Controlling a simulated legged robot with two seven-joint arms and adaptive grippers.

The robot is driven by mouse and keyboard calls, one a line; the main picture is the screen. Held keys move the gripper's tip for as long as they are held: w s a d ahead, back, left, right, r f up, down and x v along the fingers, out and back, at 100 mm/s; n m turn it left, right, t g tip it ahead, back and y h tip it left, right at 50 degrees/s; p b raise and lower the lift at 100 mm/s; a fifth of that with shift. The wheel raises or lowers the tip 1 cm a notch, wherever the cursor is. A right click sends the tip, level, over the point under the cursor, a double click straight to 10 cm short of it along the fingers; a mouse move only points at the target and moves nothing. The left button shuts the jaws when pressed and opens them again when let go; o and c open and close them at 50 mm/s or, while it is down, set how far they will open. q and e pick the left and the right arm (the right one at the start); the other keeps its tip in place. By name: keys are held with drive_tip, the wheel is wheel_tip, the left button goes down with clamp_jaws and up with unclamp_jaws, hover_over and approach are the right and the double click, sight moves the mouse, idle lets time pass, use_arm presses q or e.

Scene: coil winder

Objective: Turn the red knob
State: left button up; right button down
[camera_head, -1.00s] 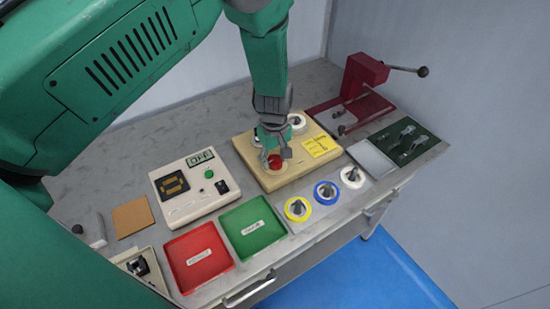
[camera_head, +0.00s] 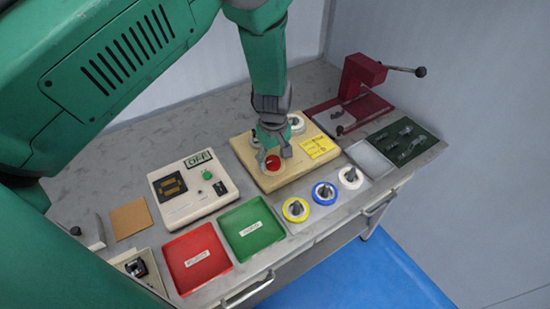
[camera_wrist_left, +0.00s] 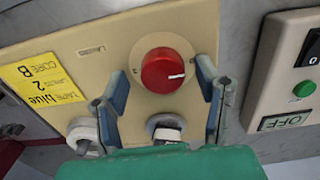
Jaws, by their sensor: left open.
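The red knob (camera_head: 272,162) sits on the beige panel box (camera_head: 318,171) in the middle of the table. In the left wrist view the round red knob (camera_wrist_left: 163,70) shows a white pointer line toward the right of the picture. My left gripper (camera_head: 273,155) is open over the box, close to the knob. In the left wrist view its two blue-padded fingers (camera_wrist_left: 162,85) stand apart on either side of the knob, with a gap to each side. I cannot tell whether the fingertips touch the panel. My right gripper is not in view.
A yellow label (camera_head: 319,147) and white round parts (camera_head: 296,123) are on the box. A white device (camera_head: 196,205) with an OFF display stands left. Red (camera_head: 196,285) and green (camera_head: 252,256) trays and several tape rolls (camera_head: 324,193) lie in front. A red press (camera_head: 360,80) stands back right.

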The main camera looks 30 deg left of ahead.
sight(274, 160)
use_arm(q)
wheel_tip(274, 160, up, 11)
drive_tip(key=shift+r, duration=0.15)
idle(0.5)
drive_tip(key=shift+w, duration=0.1)
